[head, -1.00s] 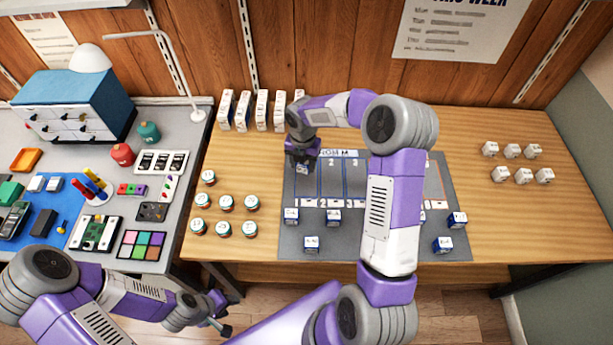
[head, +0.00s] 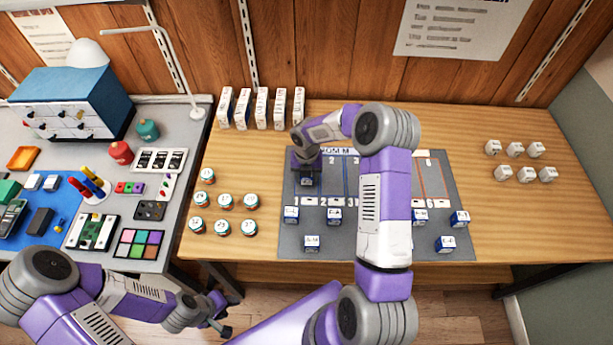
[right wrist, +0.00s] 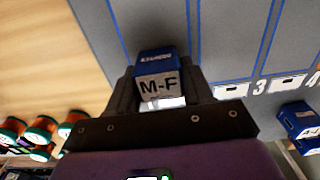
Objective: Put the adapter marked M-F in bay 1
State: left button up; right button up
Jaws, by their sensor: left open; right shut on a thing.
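The adapter marked M-F (right wrist: 157,88) is blue with a white label, held upright between my right gripper's fingers in the right wrist view. In the head view the adapter (head: 307,182) is at bay 1 (head: 299,190) of the grey mat (head: 345,245), at the mat's left end. I cannot tell whether it touches the mat. My right gripper (head: 306,174) is shut on it. My left gripper (head: 221,318) is open and empty, low at the left, away from the mat.
Several other blue adapters (head: 311,243) stand along the mat's front. Round tins (head: 225,201) stand left of it, white boxes (head: 262,108) behind, and white cubes (head: 515,149) at right. My right arm hides the mat's middle. The wood between mat and cubes is clear.

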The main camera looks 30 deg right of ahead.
jog(key=shift+f, duration=0.25)
jog(key=o, duration=1)
jog(key=shift+r, duration=0.2)
notch_tip(320, 180, up, 12)
jog(key=shift+f+p, duration=0.1)
jog(key=shift+p, duration=0.9)
